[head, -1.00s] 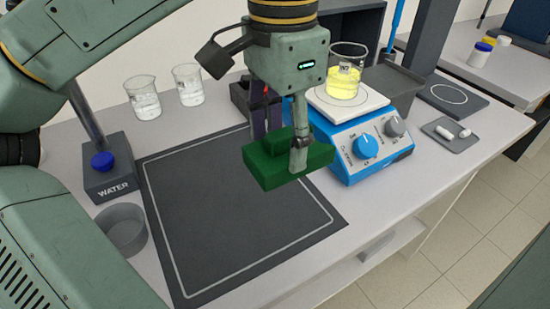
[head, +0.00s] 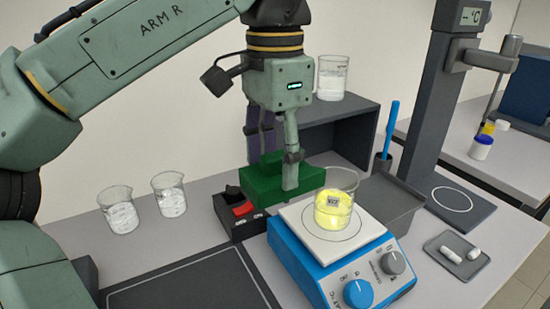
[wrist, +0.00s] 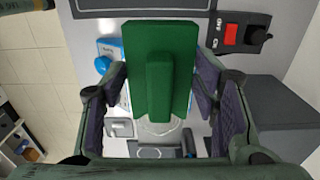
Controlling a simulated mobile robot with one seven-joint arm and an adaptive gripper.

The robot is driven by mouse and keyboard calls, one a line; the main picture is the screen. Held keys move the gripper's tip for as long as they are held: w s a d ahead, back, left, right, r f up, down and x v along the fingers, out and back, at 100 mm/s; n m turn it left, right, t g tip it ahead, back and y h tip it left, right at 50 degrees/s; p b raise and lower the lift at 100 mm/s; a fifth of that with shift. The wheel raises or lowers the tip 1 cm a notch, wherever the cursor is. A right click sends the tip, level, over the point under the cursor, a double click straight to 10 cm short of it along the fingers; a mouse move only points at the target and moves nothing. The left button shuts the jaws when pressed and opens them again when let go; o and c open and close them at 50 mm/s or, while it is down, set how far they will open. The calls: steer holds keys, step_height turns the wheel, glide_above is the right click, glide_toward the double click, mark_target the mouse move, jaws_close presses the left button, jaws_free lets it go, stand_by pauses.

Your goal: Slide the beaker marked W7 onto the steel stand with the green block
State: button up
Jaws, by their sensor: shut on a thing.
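The beaker marked W7 (head: 334,212) holds yellow liquid and stands upright on the white top plate of the blue hotplate (head: 335,279). A grey flat-topped stand (head: 391,204), which seems to be the steel stand, adjoins the hotplate's far right side. My gripper (head: 272,172) is shut on the raised rib of the green block (head: 310,180). It holds the block level, just behind and left of the beaker, apparently without touching it. In the wrist view, the green block (wrist: 181,68) sits between the fingers and hides most of the hotplate and beaker.
A switch box with a red switch (head: 243,209) lies left of the hotplate. Two beakers (head: 119,214) (head: 170,196) stand at the left. A grey shelf (head: 345,135) carries another beaker. A tall column (head: 440,100) rises at the right. A dark mat (head: 190,287) lies in front.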

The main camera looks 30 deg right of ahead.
mark_target(334, 200)
step_height(334, 200, down, 12)
steer(key=b, duration=0.4)
steer(key=shift+d+r+b, duration=0.2)
steer(key=shift+d+b, duration=0.2)
steer(key=shift+d, duration=0.05)
stand_by(0.6)
steer(key=shift+d, duration=0.15)
stand_by(0.5)
steer(key=shift+s+d+p, duration=0.2)
steer(key=shift+d+p, duration=0.95)
steer(key=shift+d, duration=0.7)
steer(key=shift+d, duration=0.15)
